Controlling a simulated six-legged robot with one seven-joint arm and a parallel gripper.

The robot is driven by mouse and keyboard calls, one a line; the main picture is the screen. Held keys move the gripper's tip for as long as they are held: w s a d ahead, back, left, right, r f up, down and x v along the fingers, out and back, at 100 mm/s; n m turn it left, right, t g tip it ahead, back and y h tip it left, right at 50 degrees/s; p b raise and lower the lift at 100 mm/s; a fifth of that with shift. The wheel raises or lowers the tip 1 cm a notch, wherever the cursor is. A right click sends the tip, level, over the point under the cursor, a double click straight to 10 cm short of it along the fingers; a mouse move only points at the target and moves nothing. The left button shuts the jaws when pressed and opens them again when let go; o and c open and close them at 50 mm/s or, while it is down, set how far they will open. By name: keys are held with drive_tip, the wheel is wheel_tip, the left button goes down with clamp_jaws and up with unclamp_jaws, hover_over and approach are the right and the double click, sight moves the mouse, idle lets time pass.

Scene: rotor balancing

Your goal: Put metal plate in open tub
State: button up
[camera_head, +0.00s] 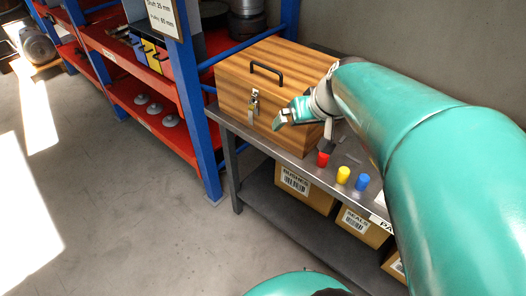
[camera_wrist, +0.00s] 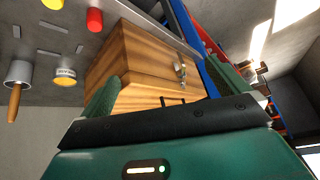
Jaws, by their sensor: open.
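Several thin grey metal plates lie flat on the metal bench; in the wrist view one (camera_wrist: 54,27) is near the yellow cylinder, another (camera_wrist: 47,52) near a small round tub (camera_wrist: 65,76) with a yellow and white label. I cannot clearly see into this tub. In the head view a grey plate (camera_head: 352,158) lies behind the coloured cylinders, and my arm hides much of the bench. My gripper (camera_head: 285,117) is open and empty in front of the wooden box, apart from the plates. Its fingers also show in the wrist view (camera_wrist: 170,92).
The closed wooden box (camera_head: 239,93) with a black handle fills the bench's left end. Red (camera_head: 323,159), yellow (camera_head: 343,174) and blue (camera_head: 362,182) cylinders stand near the front edge. A wooden-handled tool (camera_wrist: 17,80) is beside the tub. A blue and red rack (camera_head: 190,90) stands left.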

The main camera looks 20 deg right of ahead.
drive_tip(key=s+a+n+g, duration=0.1)
drive_tip(key=s+a, duration=0.9)
drive_tip(key=a, duration=0.2)
drive_tip(key=shift+s+a+n, duration=0.2)
drive_tip(key=shift+s+n, duration=0.1)
drive_tip(key=shift+s, duration=0.05)
drive_tip(key=shift+r, duration=0.1)
